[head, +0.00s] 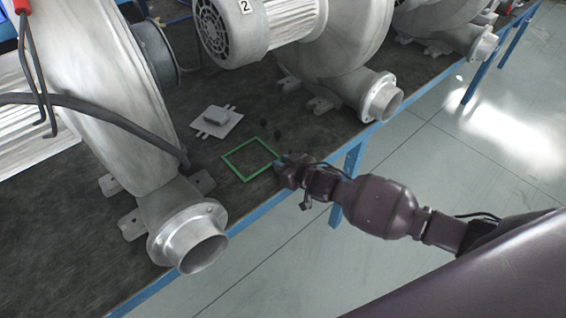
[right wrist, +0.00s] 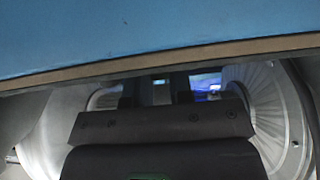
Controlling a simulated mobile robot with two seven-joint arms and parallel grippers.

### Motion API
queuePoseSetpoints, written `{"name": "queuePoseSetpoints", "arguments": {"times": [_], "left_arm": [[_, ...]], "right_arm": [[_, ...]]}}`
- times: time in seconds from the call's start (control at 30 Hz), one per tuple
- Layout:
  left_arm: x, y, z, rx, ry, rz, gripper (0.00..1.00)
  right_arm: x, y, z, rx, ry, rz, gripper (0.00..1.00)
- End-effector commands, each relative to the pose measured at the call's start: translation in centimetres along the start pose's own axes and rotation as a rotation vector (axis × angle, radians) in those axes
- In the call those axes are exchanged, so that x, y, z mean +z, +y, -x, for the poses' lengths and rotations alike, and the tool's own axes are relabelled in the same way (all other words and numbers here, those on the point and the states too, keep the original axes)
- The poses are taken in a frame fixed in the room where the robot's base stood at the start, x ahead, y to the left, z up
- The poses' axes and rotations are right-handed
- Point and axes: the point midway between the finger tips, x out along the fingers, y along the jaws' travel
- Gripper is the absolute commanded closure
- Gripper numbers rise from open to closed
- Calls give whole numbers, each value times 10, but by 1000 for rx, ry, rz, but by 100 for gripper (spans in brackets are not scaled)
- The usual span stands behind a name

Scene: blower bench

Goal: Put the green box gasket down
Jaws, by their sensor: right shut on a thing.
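The green box gasket (head: 233,169) is a thin square frame. It lies level at or just above the dark bench top, between two blowers; I cannot tell if it touches the bench. My right gripper (head: 281,164) is shut on its right corner, near the bench's front edge. In the right wrist view, dark parts of my gripper fill the lower middle, and the gasket cannot be made out clearly. My left gripper is not in view.
A grey plate with a raised block (head: 216,121) lies behind the gasket, with small dark pieces (head: 277,134) beside it. A blower outlet (head: 202,247) stands front left, another (head: 384,102) right. The bench's blue edge (head: 262,207) runs in front.

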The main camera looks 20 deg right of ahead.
Motion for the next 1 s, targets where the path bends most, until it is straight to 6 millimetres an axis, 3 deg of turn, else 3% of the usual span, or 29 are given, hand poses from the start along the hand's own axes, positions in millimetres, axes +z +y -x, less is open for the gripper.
{"name": "queuePoseSetpoints", "arguments": {"times": [0.13, 0.17, 0.33, 0.83, 1.0], "left_arm": [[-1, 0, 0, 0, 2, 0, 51], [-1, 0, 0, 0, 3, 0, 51], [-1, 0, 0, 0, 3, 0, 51], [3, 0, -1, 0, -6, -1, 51], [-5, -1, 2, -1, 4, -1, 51]], "right_arm": [[4, 0, -1, 1, -4, -1, 100], [4, 0, -1, 1, -5, -1, 78], [5, 1, -1, 4, -7, -1, 54], [7, 5, 0, 11, -13, 1, 54], [-9, 5, 6, 11, -8, 5, 54]]}}
